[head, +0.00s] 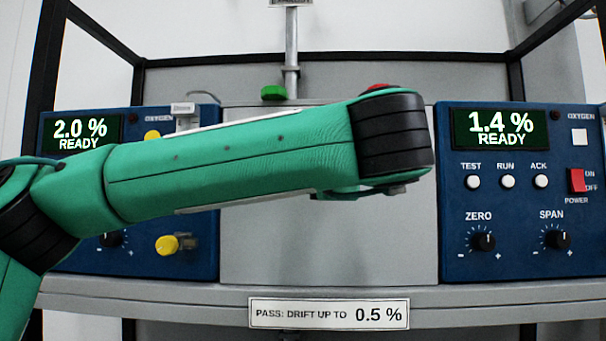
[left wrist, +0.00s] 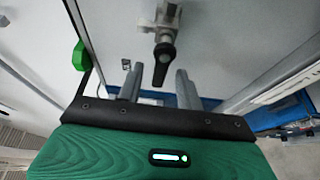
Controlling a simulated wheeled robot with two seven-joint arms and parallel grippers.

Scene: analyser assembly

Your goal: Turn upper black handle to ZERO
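A black lever handle (left wrist: 163,62) on a grey valve body shows in the left wrist view, its tip pointing down in the picture. My left gripper (left wrist: 159,75) is open there, with one finger on each side of the handle's lower end. I cannot tell whether either finger touches it. In the head view my green left arm crosses from the left to the centre, and the gripper and the black handle do not show. I cannot read a ZERO mark by the handle. My right gripper is in neither view.
A green knob (head: 273,92) is beside a vertical pipe (head: 291,55). A red part (head: 377,87) shows behind my arm. Blue analyser panels stand left (head: 205,255) and right (head: 520,265); the right one has a ZERO dial (head: 483,241). A grey ledge bears a drift sign (head: 329,314).

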